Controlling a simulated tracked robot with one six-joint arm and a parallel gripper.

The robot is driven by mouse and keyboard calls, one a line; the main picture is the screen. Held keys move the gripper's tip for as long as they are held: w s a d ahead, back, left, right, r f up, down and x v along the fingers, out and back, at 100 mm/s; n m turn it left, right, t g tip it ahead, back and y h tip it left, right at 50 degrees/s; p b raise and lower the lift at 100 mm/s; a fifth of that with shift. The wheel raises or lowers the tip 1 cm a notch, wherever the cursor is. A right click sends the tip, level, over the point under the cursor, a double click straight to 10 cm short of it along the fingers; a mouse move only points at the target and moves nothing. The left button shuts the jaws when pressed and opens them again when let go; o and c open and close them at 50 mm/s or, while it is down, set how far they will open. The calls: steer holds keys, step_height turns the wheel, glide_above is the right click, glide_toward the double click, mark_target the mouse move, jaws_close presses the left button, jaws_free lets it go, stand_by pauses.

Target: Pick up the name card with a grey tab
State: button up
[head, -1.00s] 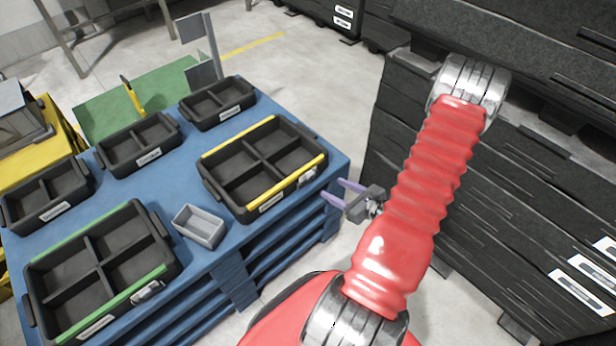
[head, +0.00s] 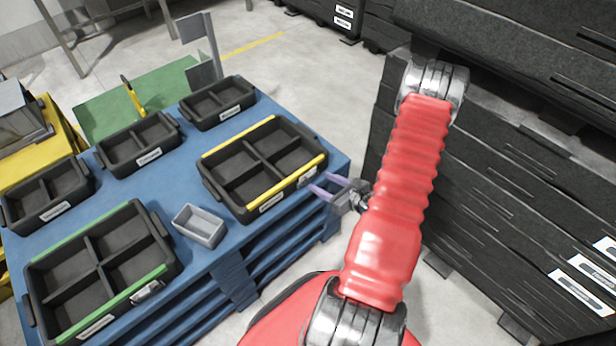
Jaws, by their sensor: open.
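A small pale card (head: 308,178) sits at the right end of the near side of the yellow-striped black bin. A similar card (head: 146,291) sits on the near side of the green-striped bin. Both are too small to tell which has a grey tab. My gripper (head: 320,183) has two purple fingers, open and empty. It points left at the first card, and its fingertips look close to it. I cannot tell whether they touch. The fingers hide part of that area.
The yellow-striped bin (head: 228,190) and green-striped bin (head: 30,290) stand on a blue table (head: 205,262). A small grey tray (head: 199,226) sits between them. Smaller black bins (head: 140,146) stand behind. Stacked black crates (head: 500,210) rise close to my arm's right.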

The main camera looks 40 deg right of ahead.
mark_target(311, 177)
steer(key=x, duration=0.4)
steer(key=shift+w+f, duration=0.25)
steer(key=shift+w, duration=0.1)
steer(key=shift+d, duration=0.1)
steer(key=c, duration=1.1)
steer(key=shift+r, duration=0.1)
steer(key=shift+r, duration=4.95)
